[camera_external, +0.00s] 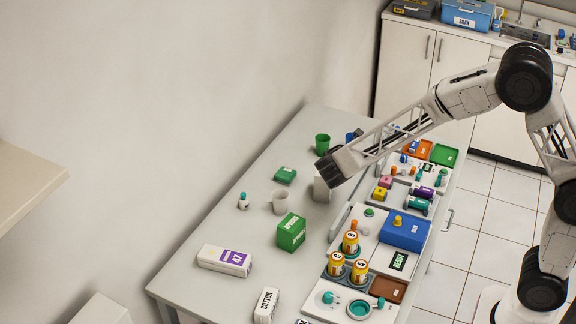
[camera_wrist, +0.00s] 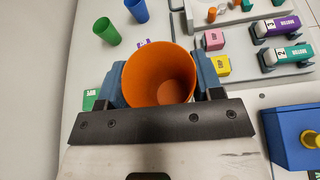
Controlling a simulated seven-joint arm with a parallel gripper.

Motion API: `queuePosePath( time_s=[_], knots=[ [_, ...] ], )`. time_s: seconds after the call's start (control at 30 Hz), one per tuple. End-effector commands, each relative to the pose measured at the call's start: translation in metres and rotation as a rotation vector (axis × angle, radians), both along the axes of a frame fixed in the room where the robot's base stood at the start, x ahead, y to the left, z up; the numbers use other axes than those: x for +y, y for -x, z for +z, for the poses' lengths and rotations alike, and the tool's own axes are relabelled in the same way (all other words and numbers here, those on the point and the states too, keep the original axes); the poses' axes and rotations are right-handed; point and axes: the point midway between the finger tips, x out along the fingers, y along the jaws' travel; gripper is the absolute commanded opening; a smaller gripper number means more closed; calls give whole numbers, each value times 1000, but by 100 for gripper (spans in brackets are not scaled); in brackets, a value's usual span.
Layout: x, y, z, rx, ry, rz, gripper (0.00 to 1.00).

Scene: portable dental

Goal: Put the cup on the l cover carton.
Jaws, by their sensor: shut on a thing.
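An orange cup (camera_wrist: 160,75) sits between the two blue-grey fingers of my gripper (camera_wrist: 160,82) in the wrist view, its open mouth facing the camera. My gripper is shut on it. In the external view my gripper (camera_external: 338,166) is over the back half of the table, and the orange cup cannot be made out there. A plain white carton (camera_external: 321,190) stands just below my gripper, partly hidden by it. A white carton with a purple "47" label (camera_external: 225,260) lies at the front left. I cannot read which carton is the l cover carton.
A green cup (camera_external: 322,144), a blue cup (camera_external: 352,136) and a grey cup (camera_external: 280,202) stand on the table. A green carton (camera_external: 291,232) and a cotton carton (camera_external: 266,305) stand nearer the front. Trays with bottles and a blue box (camera_external: 405,232) fill the right side.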

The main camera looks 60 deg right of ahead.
Motion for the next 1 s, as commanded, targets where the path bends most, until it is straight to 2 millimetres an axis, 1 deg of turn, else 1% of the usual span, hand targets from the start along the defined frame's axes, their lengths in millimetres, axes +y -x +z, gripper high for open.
queuePosePath(
  time_s=[0.03,0.2,0.6,0.7,0.8,1.0],
  knots=[
    [-2,-8,-1,0,0,0,38],
    [-7,-32,-4,1,0,0,38],
    [-20,-84,-8,1,0,0,38],
    [-22,-92,-9,1,0,0,38],
    [-23,-96,-10,1,0,0,38],
    [-23,-97,-9,1,0,0,38]
  ],
)
